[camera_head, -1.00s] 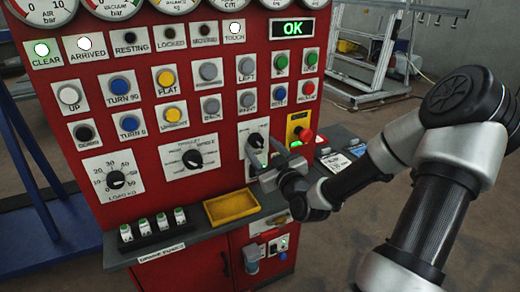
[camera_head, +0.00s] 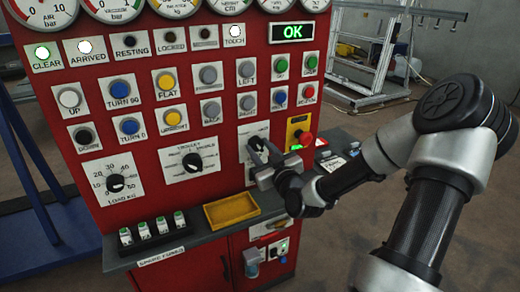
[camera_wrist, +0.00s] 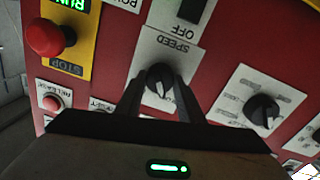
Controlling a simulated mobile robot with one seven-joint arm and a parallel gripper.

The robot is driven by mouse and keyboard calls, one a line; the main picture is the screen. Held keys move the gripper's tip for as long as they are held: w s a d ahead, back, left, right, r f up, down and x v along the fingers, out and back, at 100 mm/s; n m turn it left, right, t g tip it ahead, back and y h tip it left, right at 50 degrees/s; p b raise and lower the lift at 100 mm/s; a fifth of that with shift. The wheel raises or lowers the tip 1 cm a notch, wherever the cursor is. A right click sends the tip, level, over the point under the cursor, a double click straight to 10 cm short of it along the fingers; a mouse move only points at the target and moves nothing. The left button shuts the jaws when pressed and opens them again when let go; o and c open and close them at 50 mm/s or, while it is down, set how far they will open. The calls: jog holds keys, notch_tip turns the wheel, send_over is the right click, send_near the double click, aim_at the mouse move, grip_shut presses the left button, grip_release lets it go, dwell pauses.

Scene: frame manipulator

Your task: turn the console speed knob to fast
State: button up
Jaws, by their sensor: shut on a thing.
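The speed knob (camera_wrist: 160,78) is a black dial on a white plate marked SPEED (camera_wrist: 175,45) in the wrist view. My gripper (camera_wrist: 158,88) has one finger on each side of the knob, closed onto it. In the head view my gripper (camera_head: 262,152) is at the speed plate (camera_head: 252,131) on the red console, and its fingers hide most of the knob. The pointer's exact setting is hard to read.
A red stop button (camera_head: 304,138) on a yellow plate sits just right of my gripper. The trolley knob (camera_head: 192,162) is to the left. A yellow tray (camera_head: 249,211) lies on the ledge below.

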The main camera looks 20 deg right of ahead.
jog(key=shift+m, duration=0.3)
jog(key=m+p, duration=0.1)
jog(key=m, duration=0.2)
jog(key=shift+r, duration=0.1)
jog(key=m+p, duration=0.1)
jog(key=m, duration=0.2)
jog(key=shift+m+p, duration=0.3)
jog(key=shift+p, duration=0.1)
jog(key=m+p, duration=0.1)
jog(key=m, duration=0.2)
jog(key=shift+m+g+y+p, duration=0.35)
jog(key=shift+m+p, duration=0.35)
jog(key=shift+m, duration=0.8)
jog(key=o, duration=1.1)
jog(key=shift+c, duration=0.2)
jog(key=shift+s, duration=0.1)
